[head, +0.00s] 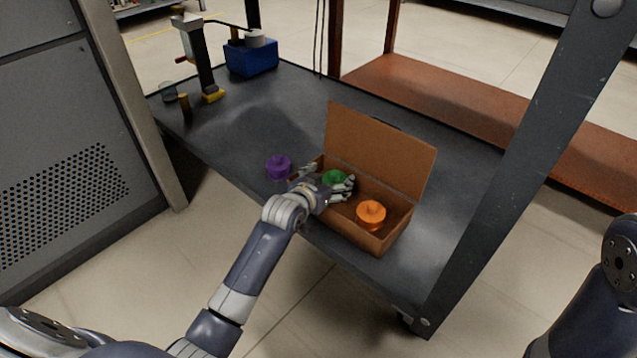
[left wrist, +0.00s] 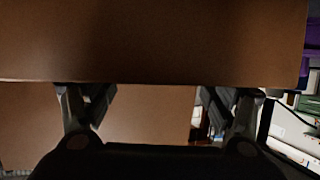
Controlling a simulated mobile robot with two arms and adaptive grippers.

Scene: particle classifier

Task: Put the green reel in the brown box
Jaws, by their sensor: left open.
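The green reel (head: 334,176) shows in the head view in the left part of the open brown box (head: 385,246). It is partly hidden by my left gripper (head: 327,182), whose fingers are spread around it. The gripper is open; whether a finger touches the reel I cannot tell. The left wrist view shows both fingers (left wrist: 155,112) apart against brown surfaces of the box (left wrist: 150,40), with no reel visible between them. An orange reel (head: 371,213) sits in the right part of the box. My right gripper is out of view.
A purple reel (head: 279,167) stands on the dark table (head: 260,125), left of the box. The box's raised lid (head: 380,148) stands behind it. A blue bin (head: 251,58) and a lever device (head: 203,62) are at the back left. A metal post (head: 520,165) rises at the right.

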